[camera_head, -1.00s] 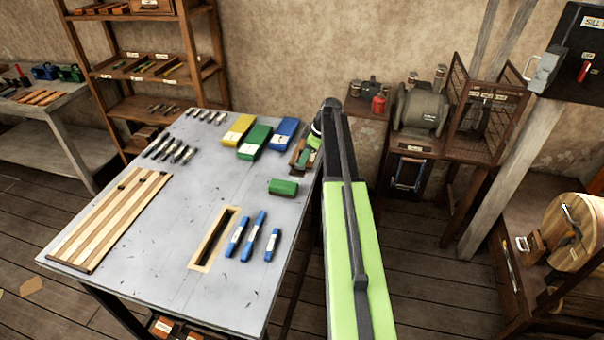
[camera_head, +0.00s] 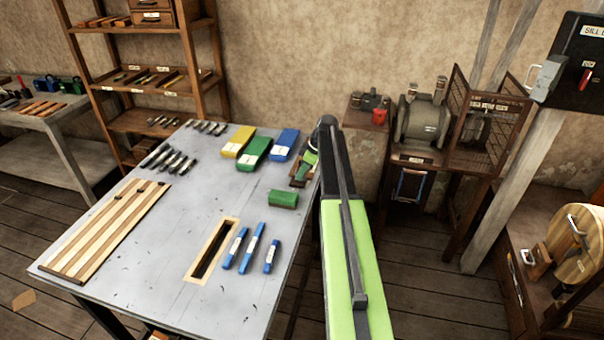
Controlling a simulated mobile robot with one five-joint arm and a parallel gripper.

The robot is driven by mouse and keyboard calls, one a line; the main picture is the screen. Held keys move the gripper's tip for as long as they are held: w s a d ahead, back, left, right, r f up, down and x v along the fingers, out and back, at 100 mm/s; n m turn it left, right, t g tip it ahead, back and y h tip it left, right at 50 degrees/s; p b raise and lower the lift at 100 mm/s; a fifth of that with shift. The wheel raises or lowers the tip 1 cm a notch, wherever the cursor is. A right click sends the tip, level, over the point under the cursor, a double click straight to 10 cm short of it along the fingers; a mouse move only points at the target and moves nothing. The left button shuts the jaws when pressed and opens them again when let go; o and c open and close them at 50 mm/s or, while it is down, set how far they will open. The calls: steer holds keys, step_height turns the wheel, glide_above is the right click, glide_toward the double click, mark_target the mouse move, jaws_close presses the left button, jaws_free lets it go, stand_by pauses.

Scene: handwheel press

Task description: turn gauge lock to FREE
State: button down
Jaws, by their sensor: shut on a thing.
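My arm reaches away from me along the table's right edge.
Yellow (camera_head: 237,141), green (camera_head: 254,153) and blue (camera_head: 285,144) boxes stand left of the gripper. A green block (camera_head: 283,198) and blue bars (camera_head: 252,248) lie nearer. A striped board (camera_head: 105,232) lies left. A machine (camera_head: 422,118) stands beyond, on the right.

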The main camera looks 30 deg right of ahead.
steer(key=shift+m, duration=0.3)
steer(key=m, duration=0.2)
steer(key=m+h, duration=0.1)
steer(key=shift+s+a+t, duration=0.2)
steer(key=shift+a+t, duration=0.05)
steer(key=shift+t, duration=0.15)
steer(key=m, duration=0.1)
steer(key=m+h, duration=0.1)
steer(key=m, duration=0.1)
steer(key=m+h, duration=0.1)
steer(key=m, duration=0.1)
steer(key=shift+a, duration=0.3)
steer(key=m+h, duration=0.1)
steer(key=m, duration=0.3)
steer(key=shift+w+a+m+h, duration=0.1)
steer(key=shift+a+m+h, duration=0.1)
steer(key=shift+m+h, duration=0.15)
steer(key=m, duration=0.1)
steer(key=m+h, duration=0.1)
steer(key=m, duration=0.1)
steer(key=m+g, duration=0.1)
steer(key=shift+w+a+m+h, duration=0.15)
steer(key=shift+a+m+h, duration=0.1)
steer(key=c, duration=1.4)
jaws_free()
steer(key=shift+c, duration=0.2)
